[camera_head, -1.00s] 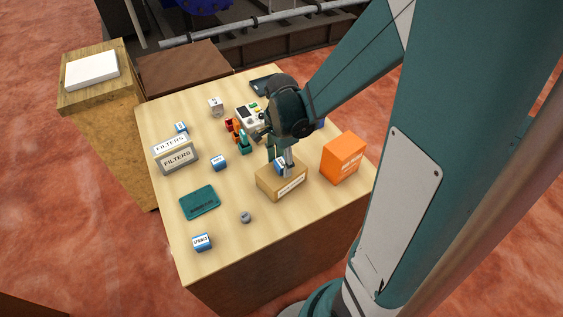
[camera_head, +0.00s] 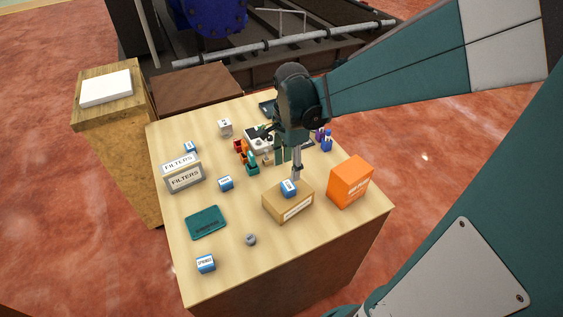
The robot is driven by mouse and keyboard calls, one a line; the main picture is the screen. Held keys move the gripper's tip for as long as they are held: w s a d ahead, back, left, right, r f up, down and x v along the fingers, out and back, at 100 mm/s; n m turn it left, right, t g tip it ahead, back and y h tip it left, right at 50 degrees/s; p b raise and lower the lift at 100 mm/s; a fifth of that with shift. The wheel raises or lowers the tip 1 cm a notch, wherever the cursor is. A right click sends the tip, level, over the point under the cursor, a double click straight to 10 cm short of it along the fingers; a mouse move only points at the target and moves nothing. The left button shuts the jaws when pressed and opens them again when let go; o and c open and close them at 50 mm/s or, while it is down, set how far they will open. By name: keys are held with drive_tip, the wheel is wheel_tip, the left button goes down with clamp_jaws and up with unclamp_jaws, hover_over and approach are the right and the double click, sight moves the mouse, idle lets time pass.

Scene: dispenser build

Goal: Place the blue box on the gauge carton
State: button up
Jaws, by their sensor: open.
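A small blue box (camera_head: 289,188) with a white label rests on top of the tan gauge carton (camera_head: 286,207), near the front right of the table. My gripper (camera_head: 290,168) is open just above and behind the box. One finger comes down close to the box; the picture is too small to tell whether it touches. Other small blue-and-white boxes stand apart on the table: one near the middle (camera_head: 225,183), one at the front left (camera_head: 206,263) and one behind the filters cartons (camera_head: 190,147).
An orange box (camera_head: 350,181) stands close to the right of the carton. A teal mat (camera_head: 206,222) and a small grey part (camera_head: 250,239) lie to its left. Filters cartons (camera_head: 184,177) stand at the left. Coloured items and a white device (camera_head: 257,140) are behind.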

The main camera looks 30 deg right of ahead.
drive_tip(key=shift+r, duration=1.05)
drive_tip(key=s+a+r+n+t, duration=0.7)
drive_tip(key=s+a+r+n, duration=0.2)
drive_tip(key=n, duration=0.9)
drive_tip(key=shift+s, duration=0.6)
